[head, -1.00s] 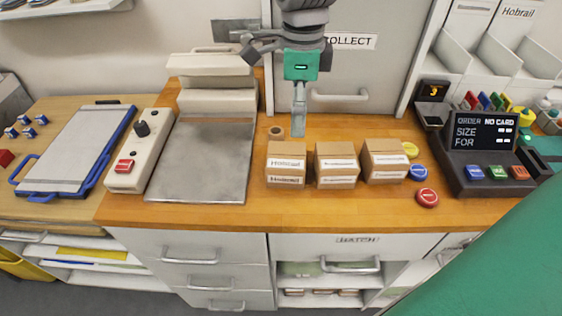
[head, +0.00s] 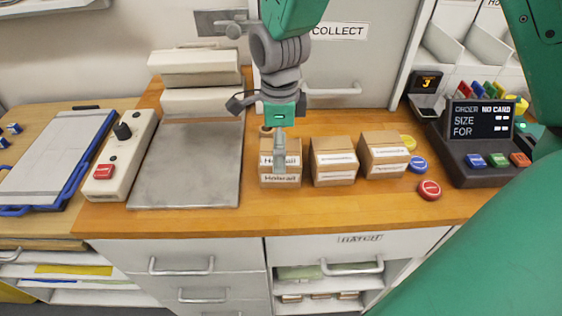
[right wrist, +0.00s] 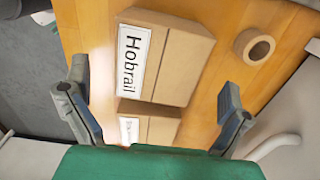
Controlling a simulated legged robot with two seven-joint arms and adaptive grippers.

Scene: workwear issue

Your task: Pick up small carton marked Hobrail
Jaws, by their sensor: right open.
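The small carton marked Hobrail (head: 281,181) is a brown box with white labels, at the left end of a row of cartons on the wooden counter. My right gripper (head: 280,158) is open and hangs over it in the head view, covering part of its top. In the right wrist view the Hobrail carton (right wrist: 186,60) lies ahead of the open fingers (right wrist: 155,105), which are apart and hold nothing. I cannot tell how high the fingertips are above it. My left gripper is in no view.
Two similar cartons (head: 334,163) (head: 384,156) stand to the right. A tape roll (right wrist: 256,47) is behind the Hobrail carton. A metal plate (head: 187,165) lies left; red (head: 429,190) and blue (head: 416,165) discs and an order terminal (head: 482,140) stand right. The counter's front strip is clear.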

